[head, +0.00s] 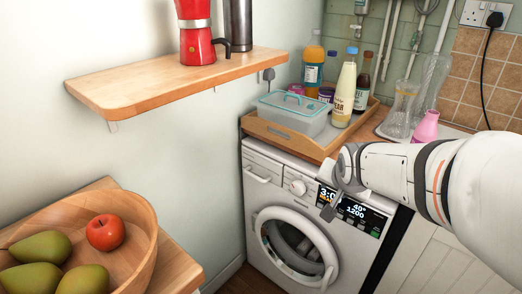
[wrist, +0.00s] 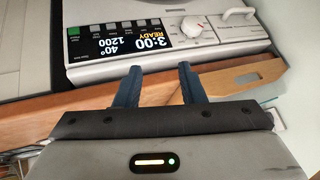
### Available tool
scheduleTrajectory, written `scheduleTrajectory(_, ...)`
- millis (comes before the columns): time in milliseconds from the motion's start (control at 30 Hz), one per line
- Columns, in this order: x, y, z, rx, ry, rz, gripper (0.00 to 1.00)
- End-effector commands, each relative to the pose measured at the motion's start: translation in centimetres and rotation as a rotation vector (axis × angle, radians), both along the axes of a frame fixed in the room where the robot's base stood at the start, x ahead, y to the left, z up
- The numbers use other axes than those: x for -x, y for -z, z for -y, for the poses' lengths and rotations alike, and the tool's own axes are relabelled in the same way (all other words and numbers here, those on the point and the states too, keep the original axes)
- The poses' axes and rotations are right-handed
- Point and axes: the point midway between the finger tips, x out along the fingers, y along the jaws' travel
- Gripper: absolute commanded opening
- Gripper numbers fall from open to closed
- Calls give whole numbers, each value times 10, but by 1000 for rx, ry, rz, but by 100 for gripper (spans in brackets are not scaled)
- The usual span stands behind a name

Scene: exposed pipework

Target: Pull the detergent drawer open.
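The white detergent drawer (head: 262,168) is at the top left of the washing machine front, with a pale bar handle (head: 257,177). It looks shut, flush with the panel. The wrist view shows the machine upside down, with the drawer handle (wrist: 238,13) at upper right. My gripper (head: 328,208) is in front of the display, right of the dial and the drawer, apart from the handle. In the wrist view its two dark blue fingers (wrist: 160,78) are spread with nothing between them.
A wooden tray (head: 285,138) with a lidded tub and bottles sits on top of the machine. The dial (head: 298,187) lies between gripper and drawer. A wooden shelf (head: 180,80) juts from the wall; a fruit bowl (head: 145,235) stands at lower left.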

Motion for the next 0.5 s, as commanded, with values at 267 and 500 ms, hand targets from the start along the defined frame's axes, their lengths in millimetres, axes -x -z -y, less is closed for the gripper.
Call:
scheduleTrajectory(267,-130,101,-54,-400,177,314,36)
scheduleTrajectory(500,-199,163,-113,-829,204,436,36)
